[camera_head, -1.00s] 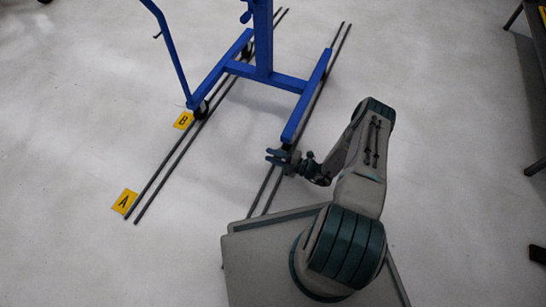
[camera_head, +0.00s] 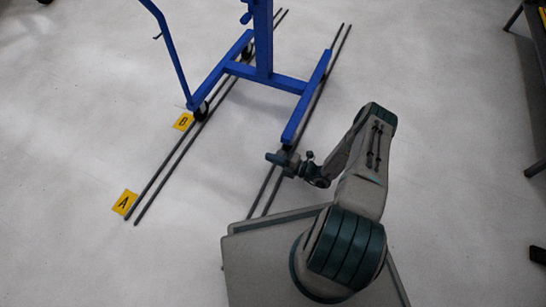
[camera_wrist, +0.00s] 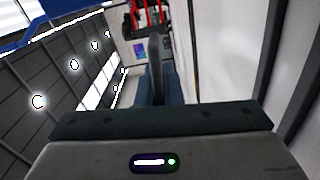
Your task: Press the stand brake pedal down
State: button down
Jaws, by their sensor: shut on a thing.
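The blue stand (camera_head: 268,78) stands on the floor rails in the head view, its near right foot (camera_head: 297,124) ending just above my gripper (camera_head: 274,158). My gripper is low, beside that foot's front end, pointing left. Its jaws are shut. In the wrist view, my fingers (camera_wrist: 156,85) come together around a narrow dark grey upright piece (camera_wrist: 154,48); I cannot tell what this piece is. The brake pedal cannot be clearly made out in either view, and the area under the foot's end is partly hidden by the foot and my gripper.
Dark rails run along the floor on the left (camera_head: 168,168) and right (camera_head: 333,62). Yellow markers A (camera_head: 124,202) and B (camera_head: 183,121) lie by the left rails. A dark table (camera_head: 536,40) stands at the right edge. The floor left of my gripper is mostly clear.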

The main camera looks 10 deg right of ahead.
jog(key=shift+d+f+n, duration=0.1)
jog(key=shift+f+n, duration=0.45)
jog(key=shift+n, duration=0.55)
jog(key=shift+f+n, duration=0.55)
jog(key=shift+n, duration=0.55)
jog(key=c, duration=1.6)
grip_release()
jog(key=p+v, duration=0.3)
jog(key=v, duration=1)
jog(key=shift+s+d, duration=0.25)
jog(key=shift+d, duration=0.1)
